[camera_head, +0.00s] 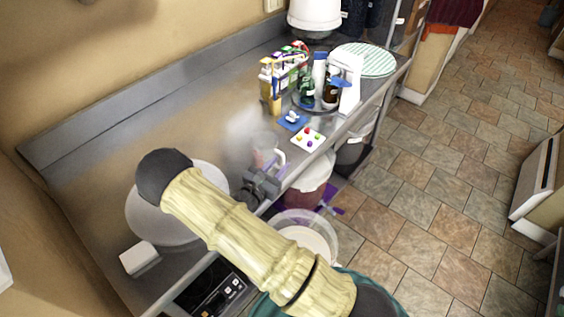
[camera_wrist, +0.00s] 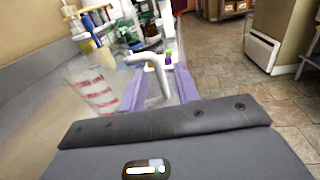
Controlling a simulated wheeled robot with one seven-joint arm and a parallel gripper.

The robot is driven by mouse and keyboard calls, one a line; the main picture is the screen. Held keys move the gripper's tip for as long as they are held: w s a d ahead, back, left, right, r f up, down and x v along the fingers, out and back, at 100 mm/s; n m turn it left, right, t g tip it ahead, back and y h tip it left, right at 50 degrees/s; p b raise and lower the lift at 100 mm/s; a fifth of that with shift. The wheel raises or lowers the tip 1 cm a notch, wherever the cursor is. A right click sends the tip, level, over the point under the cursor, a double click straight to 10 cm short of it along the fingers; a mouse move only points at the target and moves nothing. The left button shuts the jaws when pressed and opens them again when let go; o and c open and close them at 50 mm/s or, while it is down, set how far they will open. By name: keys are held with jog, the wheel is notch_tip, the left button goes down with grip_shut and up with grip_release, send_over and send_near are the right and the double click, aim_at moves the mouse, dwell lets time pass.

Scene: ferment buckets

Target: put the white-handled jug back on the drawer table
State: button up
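The clear jug (camera_head: 263,148) with red markings and a white handle (camera_head: 279,160) is near the front edge of the steel counter (camera_head: 205,125). Whether its base touches the counter is hard to tell. My gripper (camera_head: 272,172) is at the handle's side of the jug. In the wrist view the jug (camera_wrist: 95,92) is left of my gripper (camera_wrist: 162,78). Its white handle (camera_wrist: 158,72) lies between the two purple fingers, with small gaps visible on both sides. The fingers look open around the handle. I cannot identify a drawer table.
A white tray with coloured balls (camera_head: 308,140), a blue mat (camera_head: 292,121) and a cluster of bottles (camera_head: 318,85) stand beyond the jug. A round white lid-like disc (camera_head: 145,215) and a white block (camera_head: 139,258) lie left. Buckets (camera_head: 312,180) stand below the counter edge. Tiled floor is free at right.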

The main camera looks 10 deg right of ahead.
jog(key=b+v, duration=0.1)
jog(key=v, duration=0.8)
jog(key=shift+b, duration=0.35)
jog(key=s+d+r+m+g+y, duration=0.3)
jog(key=s+d+m+g+y, duration=0.1)
jog(key=s+d+m+g, duration=0.8)
jog(key=s+a+r+m+t+y, duration=0.2)
jog(key=r+m+y, duration=0.7)
jog(key=m, duration=0.5)
jog(key=shift+a+t, duration=0.3)
jog(key=shift+a, duration=0.45)
